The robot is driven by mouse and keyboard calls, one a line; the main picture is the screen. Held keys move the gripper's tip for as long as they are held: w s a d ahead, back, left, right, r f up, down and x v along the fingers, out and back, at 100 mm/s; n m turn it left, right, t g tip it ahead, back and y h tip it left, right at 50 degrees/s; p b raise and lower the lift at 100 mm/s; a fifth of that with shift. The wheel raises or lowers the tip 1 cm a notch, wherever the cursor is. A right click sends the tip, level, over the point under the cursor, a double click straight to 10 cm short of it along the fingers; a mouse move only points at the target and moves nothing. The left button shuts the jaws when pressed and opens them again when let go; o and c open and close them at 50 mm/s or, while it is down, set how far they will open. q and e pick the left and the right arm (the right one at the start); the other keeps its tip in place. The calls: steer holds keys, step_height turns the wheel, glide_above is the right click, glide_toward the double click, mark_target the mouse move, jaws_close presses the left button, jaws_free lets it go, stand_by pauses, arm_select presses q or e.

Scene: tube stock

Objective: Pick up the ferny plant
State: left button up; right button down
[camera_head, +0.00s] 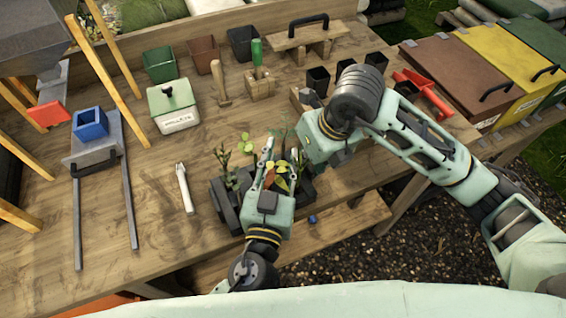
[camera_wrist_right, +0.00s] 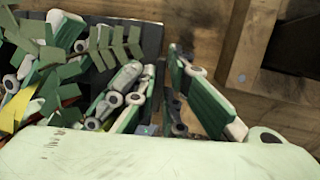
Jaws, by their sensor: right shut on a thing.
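The ferny plant (camera_head: 284,132) has thin, feathery dark green fronds and stands at the back right of a group of plants in dark pots. Its fronds (camera_wrist_right: 112,46) also show in the right wrist view, left of my right gripper (camera_wrist_right: 163,72). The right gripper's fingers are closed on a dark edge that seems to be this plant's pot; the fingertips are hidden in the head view. My left gripper (camera_head: 281,152) is among the plants, its fingers apart, with yellow-green leaves (camera_head: 282,178) around and between them. I cannot tell whether it touches them.
Other leafy plants (camera_head: 226,160) stand close at the left. A white-handled tool (camera_head: 185,188) lies left of them.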

arm_select(q)
steer(key=shift+c, duration=0.5)
arm_select(e)
steer(key=shift+s+f, duration=0.1)
steer(key=shift+f, duration=0.05)
arm_select(q)
jaws_close()
step_height(320, 180, up, 10)
steer(key=shift+w, duration=0.1)
arm_select(e)
steer(key=c, duration=1.8)
jaws_free()
steer(key=shift+o, duration=0.2)
